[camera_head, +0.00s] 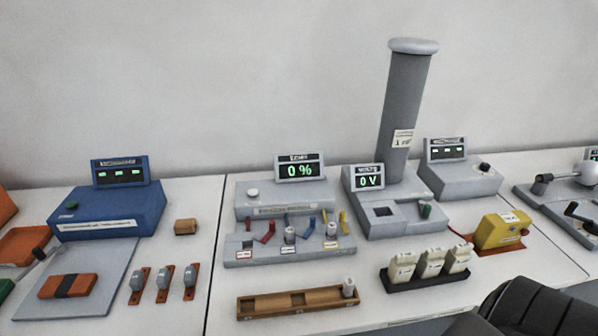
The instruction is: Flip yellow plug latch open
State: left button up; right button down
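A grey plug panel (290,255) stands in the middle of the table, with red, blue and yellow latch parts in a row. The yellow latch (343,222) is at the panel's right end, as thin upright, slightly tilted yellow pieces beside a grey plug (332,230). The blue latch (307,228) is in the middle, beside another grey plug (290,235). The red latch (267,232) is on the left. The yellow latch is too small to tell if it is open or shut. Neither gripper's fingers show in the head view, and nothing touches the panel.
Behind the panel is a grey unit reading 0 % (298,169); right of it, a 0 V unit (380,215) with a tall grey column (405,110). In front lie a wooden tray (285,304) and a black rack of white bottles (425,280). A black shape fills the lower right.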

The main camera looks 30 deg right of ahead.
aim_at(345, 230)
jog(key=z, duration=0.45)
jog(key=i, duration=0.25)
jog(key=z, duration=1.65)
